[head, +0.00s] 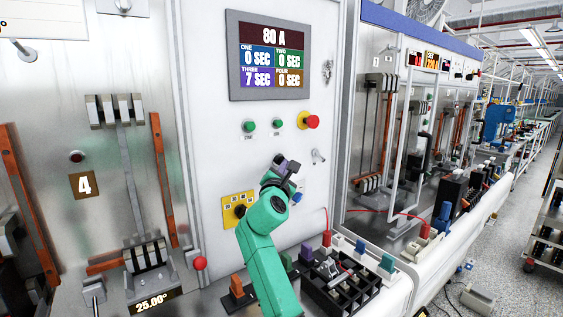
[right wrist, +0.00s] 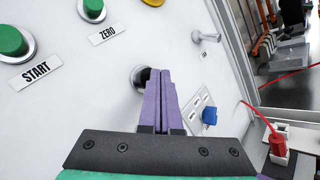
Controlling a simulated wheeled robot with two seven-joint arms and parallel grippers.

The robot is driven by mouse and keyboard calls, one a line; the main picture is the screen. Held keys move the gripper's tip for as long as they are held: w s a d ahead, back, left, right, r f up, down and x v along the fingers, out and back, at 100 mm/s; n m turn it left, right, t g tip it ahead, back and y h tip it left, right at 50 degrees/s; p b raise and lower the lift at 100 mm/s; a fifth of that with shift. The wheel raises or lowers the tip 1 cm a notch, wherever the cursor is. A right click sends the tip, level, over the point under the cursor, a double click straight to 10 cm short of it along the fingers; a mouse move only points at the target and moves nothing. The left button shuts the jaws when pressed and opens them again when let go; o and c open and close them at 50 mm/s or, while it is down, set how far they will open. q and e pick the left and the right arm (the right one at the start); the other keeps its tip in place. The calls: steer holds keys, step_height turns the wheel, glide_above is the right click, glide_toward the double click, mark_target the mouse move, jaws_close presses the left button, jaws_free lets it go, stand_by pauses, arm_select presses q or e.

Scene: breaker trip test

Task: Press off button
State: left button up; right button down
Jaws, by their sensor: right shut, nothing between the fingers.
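My right gripper (head: 281,162) is shut and empty, raised in front of the white panel (head: 215,140). In the right wrist view its purple fingers (right wrist: 159,74) point at a round fitting (right wrist: 138,77) with a silver ring and dark centre. The fingers partly cover this fitting, and I cannot tell whether they touch it. Its label is hidden, and no button reads OFF in view. A green START button (right wrist: 12,42) and a green ZERO button (right wrist: 93,9) sit up and to the left of the fingers. My left gripper is not in view.
A toggle switch (right wrist: 207,37) juts from the panel right of the fingers. A red knob (head: 310,122) and a display reading 80 A (head: 268,55) are above. Coloured plugs stand on the ledge below, including a red one (right wrist: 278,145). A blue plug (right wrist: 209,116) is close by.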

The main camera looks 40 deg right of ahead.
steer(key=shift+w, duration=0.5)
stand_by(0.6)
steer(key=shift+s, duration=0.1)
steer(key=shift+s+p, duration=0.6)
steer(key=shift+s, duration=0.2)
steer(key=s+p, duration=0.2)
steer(key=s, duration=0.3)
